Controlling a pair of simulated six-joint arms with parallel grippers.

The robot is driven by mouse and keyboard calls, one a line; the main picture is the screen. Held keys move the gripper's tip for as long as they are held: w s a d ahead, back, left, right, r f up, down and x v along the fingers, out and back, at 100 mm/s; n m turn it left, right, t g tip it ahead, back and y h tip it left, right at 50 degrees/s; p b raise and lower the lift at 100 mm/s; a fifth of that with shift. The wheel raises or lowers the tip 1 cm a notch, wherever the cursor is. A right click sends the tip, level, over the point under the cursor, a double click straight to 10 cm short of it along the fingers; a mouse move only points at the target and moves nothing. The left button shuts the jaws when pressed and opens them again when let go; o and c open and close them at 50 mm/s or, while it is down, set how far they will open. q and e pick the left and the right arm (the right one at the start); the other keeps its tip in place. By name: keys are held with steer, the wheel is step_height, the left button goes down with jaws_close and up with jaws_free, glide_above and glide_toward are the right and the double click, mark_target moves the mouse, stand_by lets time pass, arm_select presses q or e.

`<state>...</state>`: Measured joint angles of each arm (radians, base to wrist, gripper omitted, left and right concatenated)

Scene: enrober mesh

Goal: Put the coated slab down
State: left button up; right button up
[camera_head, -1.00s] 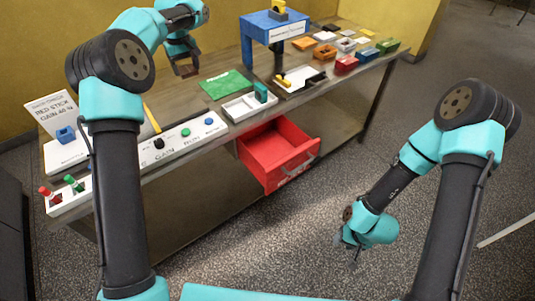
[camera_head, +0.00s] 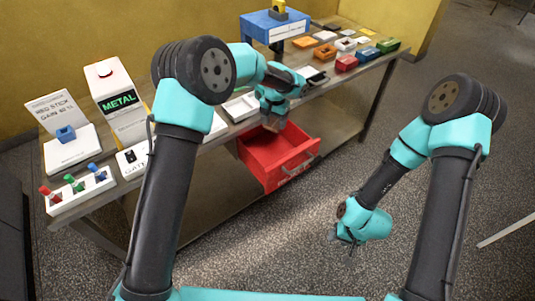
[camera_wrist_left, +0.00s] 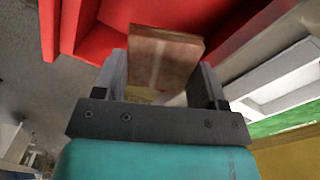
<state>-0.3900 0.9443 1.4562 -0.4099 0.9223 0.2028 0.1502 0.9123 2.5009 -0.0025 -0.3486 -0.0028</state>
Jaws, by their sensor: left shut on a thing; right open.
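The coated slab (camera_wrist_left: 165,60) is a flat brown block with a paler streak. In the left wrist view it sits between the fingers of my left gripper (camera_wrist_left: 160,80), which is shut on it. In the head view my left gripper (camera_head: 271,122) is over the back-left part of the open red drawer (camera_head: 290,172), near the table's front edge; the slab is small there. The red drawer also shows behind the slab in the left wrist view (camera_wrist_left: 100,35). I cannot tell its height above the drawer floor. My right gripper (camera_head: 349,243) is open and empty, low over the floor.
A white tray (camera_head: 236,108) lies on the table beside the drawer, partly behind my left arm. A blue stand (camera_head: 272,24) is at the back. Colored blocks (camera_head: 346,63) crowd the table's right. A METAL box (camera_head: 115,92) and a lever panel (camera_head: 78,187) stand left.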

arm_select(q)
steer(key=shift+s+d, duration=0.1)
steer(key=shift+d, duration=0.05)
glide_above(274, 157)
step_height(274, 157, down, 14)
steer(key=shift+r, duration=0.2)
stand_by(0.4)
steer(key=shift+f, duration=0.1)
steer(key=shift+f, duration=2.15)
steer(key=shift+f, duration=0.1)
steer(key=o, duration=1)
steer(key=shift+c, duration=0.2)
step_height(274, 157, up, 12)
